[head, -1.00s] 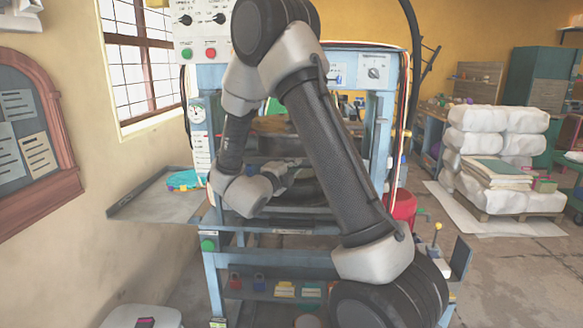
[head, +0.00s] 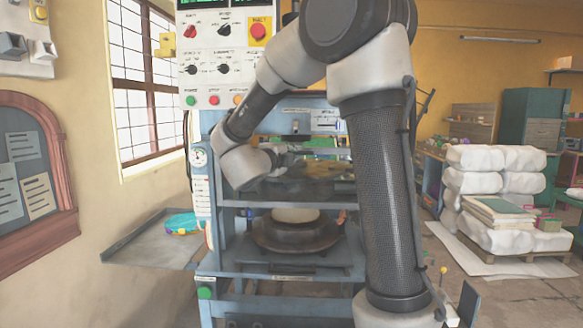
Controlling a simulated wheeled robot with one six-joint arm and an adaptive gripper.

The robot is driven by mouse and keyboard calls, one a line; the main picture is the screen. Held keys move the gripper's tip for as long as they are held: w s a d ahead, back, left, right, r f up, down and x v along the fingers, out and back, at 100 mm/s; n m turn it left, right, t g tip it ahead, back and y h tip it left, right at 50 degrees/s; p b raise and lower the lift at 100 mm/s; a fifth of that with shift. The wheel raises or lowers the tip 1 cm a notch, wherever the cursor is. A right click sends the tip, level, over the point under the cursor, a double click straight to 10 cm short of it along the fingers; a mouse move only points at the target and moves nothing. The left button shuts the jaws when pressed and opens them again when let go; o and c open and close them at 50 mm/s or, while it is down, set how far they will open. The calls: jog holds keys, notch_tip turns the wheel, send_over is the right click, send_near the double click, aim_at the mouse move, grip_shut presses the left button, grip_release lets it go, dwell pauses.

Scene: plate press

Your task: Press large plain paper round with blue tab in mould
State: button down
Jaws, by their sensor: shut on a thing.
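A pale, plain round (head: 296,215) lies on the dark round mould (head: 262,236) in the lower opening of the blue press (head: 228,258). No blue tab can be made out on it. My gripper (head: 298,152) is above and behind the round, at the upper opening of the press, apart from the round. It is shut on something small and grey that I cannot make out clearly. A dark see-through panel (head: 245,190) spans the press between the gripper and the mould. My arm hides the right side of the press.
A side tray (head: 140,245) at left holds a turquoise round thing (head: 183,223). The control panel (head: 225,55) with its red button hangs above the press. A wall stands close at left.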

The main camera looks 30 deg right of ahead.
jog(key=shift+r, duration=0.15)
jog(key=c, duration=1.5)
grip_release()
jog(key=shift+a, duration=0.1)
jog(key=v, duration=1.2)
